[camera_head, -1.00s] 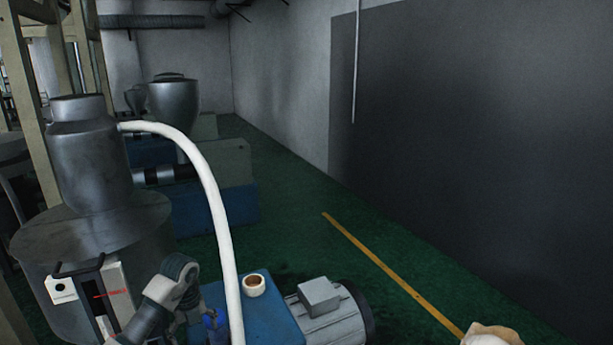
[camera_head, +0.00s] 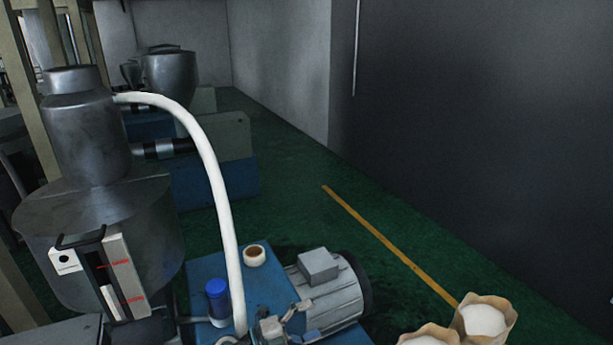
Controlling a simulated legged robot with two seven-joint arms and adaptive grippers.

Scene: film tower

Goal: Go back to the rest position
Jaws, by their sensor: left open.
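My left gripper (camera_head: 300,322) is at the bottom middle, in front of the grey motor (camera_head: 325,290) on the blue machine base. It is open, and I see nothing held in it. Part of my left arm shows along the bottom left edge. My right gripper is not in view. A blue-capped container (camera_head: 217,300) stands upright on the blue base (camera_head: 205,268), left of the gripper. A tan ring-shaped roll (camera_head: 254,255) sits on the base behind it.
A metal hopper (camera_head: 90,130) with a white hose (camera_head: 215,175) stands at the left. Two open sacks with white contents (camera_head: 484,320) are at the bottom right. Green floor with a yellow line (camera_head: 385,242) lies clear before the dark wall (camera_head: 480,120).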

